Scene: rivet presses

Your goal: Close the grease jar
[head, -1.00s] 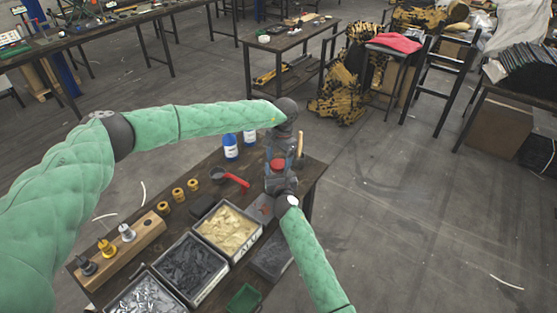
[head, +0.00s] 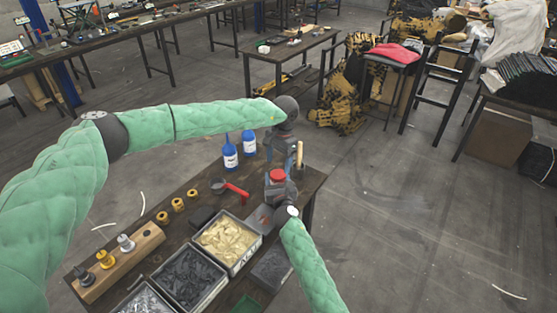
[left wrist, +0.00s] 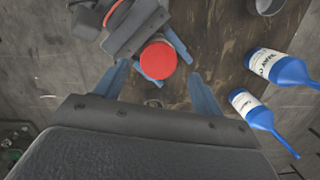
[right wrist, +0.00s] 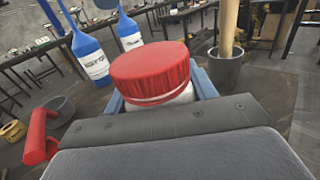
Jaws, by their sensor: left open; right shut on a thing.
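The grease jar has a white body (right wrist: 178,98) and a red lid (right wrist: 150,72), which sits on top of it. The lid looks slightly tilted in the right wrist view; I cannot tell whether it is screwed tight. My right gripper (right wrist: 160,96) is shut on the jar body and holds it upright. In the head view the red lid (head: 277,175) shows above my right gripper. My left gripper (left wrist: 157,88) is open and empty above the jar, its blue fingers apart. The lid (left wrist: 158,60) lies just ahead of them in the left wrist view, not between the tips.
Two blue bottles (head: 230,152) stand behind the jar. A dark pot with a wooden handle (right wrist: 225,68) stands close by.

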